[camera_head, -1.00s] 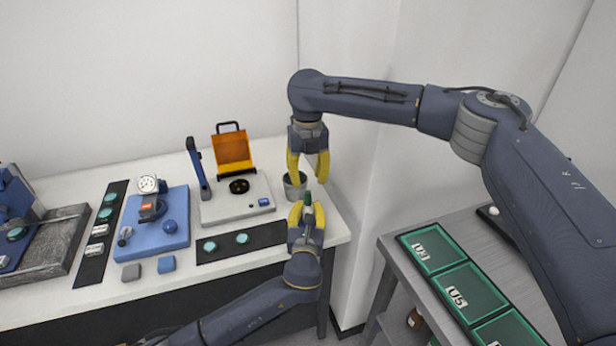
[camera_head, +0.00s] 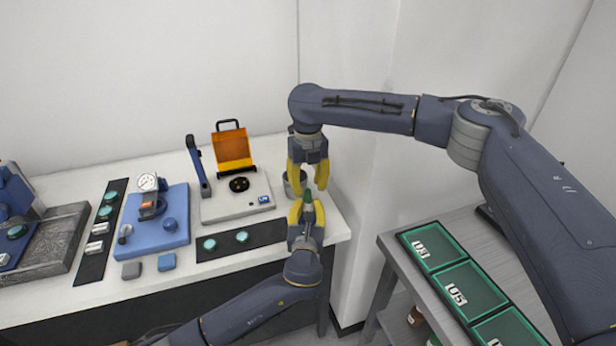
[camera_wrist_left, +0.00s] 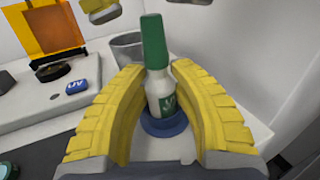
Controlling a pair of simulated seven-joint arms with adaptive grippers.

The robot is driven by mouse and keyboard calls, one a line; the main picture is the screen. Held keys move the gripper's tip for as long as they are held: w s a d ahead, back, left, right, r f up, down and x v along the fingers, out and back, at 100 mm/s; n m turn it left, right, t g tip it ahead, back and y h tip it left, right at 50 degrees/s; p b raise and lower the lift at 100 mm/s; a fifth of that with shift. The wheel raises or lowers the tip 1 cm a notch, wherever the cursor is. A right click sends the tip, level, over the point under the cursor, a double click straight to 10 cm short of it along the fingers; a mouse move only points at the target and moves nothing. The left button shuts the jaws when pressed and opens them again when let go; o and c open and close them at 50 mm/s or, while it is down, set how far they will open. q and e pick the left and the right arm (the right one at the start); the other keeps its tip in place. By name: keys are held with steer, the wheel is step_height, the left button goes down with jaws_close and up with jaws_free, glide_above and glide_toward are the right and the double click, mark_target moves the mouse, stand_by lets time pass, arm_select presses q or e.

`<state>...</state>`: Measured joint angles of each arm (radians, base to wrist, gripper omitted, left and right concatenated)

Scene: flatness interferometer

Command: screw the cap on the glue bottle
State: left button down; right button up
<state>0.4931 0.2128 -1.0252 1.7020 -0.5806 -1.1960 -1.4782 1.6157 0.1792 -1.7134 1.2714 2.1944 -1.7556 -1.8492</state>
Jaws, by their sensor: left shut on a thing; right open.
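The glue bottle (camera_wrist_left: 160,95) is white with a green label and stands upright between the yellow fingers of my left gripper (camera_head: 307,212), which is shut on it. The green cap (camera_wrist_left: 154,42) sits on top of the bottle, pointing up; how tightly it is threaded I cannot tell. The cap also shows in the head view (camera_head: 308,197). My right gripper (camera_head: 308,182) is open, pointing down just above the cap, its fingertips apart on either side. Its fingertips also show at the top of the left wrist view.
A grey cup (camera_head: 289,186) stands behind the grippers near the table's right end. Left of it is the white instrument (camera_head: 225,208) with an orange lid (camera_head: 233,150). A dark strip (camera_head: 262,236) with green discs lies in front. A side table (camera_head: 390,258) holds green trays.

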steer(key=shift+f, duration=2.25)
steer(key=shift+c, duration=0.4)
jaws_close()
